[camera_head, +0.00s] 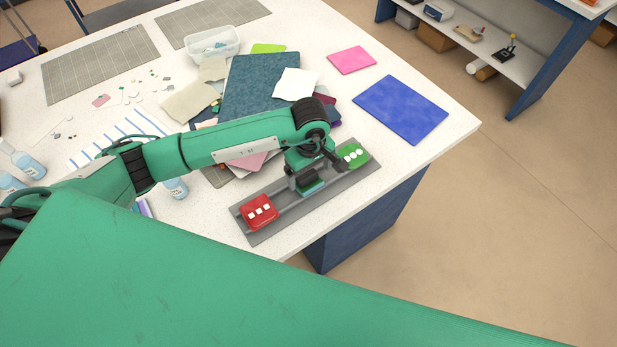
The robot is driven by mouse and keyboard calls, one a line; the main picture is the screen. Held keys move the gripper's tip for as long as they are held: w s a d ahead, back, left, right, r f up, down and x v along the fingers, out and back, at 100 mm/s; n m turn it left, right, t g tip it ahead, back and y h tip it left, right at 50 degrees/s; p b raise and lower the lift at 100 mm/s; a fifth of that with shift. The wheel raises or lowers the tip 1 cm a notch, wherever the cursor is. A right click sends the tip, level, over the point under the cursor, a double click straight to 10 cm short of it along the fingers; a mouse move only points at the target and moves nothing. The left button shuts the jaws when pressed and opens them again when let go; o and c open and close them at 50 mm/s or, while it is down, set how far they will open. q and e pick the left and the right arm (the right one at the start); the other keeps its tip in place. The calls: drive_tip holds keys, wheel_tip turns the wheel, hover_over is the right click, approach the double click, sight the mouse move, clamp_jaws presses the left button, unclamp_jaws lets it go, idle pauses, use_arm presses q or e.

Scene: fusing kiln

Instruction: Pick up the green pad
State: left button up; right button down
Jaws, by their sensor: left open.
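The green pad (353,156) with white round dots lies at the far right end of a long grey tray (285,222). A red pad (260,211) with white squares lies at the tray's near left end. My left gripper (314,184) is open and points down over the middle of the tray, between the two pads. Its right finger is close to the green pad's left edge; I cannot tell if they touch. A small teal block (312,188) shows under the gripper, partly hidden by it. My right gripper is out of view.
The white table (440,125) carries a blue sheet (401,109), a pink sheet (351,60), a dark teal sheet (255,85) and a clear bin (212,43). Loose sheets lie behind my left arm. The tray sits near the table's front edge, with open floor beyond.

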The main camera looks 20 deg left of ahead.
sight(308, 176)
use_arm(q)
drive_tip(key=f, duration=0.1)
drive_tip(key=f+p, duration=0.1)
drive_tip(key=shift+s+a+f, duration=0.1)
drive_tip(key=shift+a+f, duration=0.15)
drive_tip(key=shift+f, duration=0.4)
drive_tip(key=shift+d, duration=0.1)
drive_tip(key=shift+c, duration=0.9)
drive_tip(key=c, duration=0.9)
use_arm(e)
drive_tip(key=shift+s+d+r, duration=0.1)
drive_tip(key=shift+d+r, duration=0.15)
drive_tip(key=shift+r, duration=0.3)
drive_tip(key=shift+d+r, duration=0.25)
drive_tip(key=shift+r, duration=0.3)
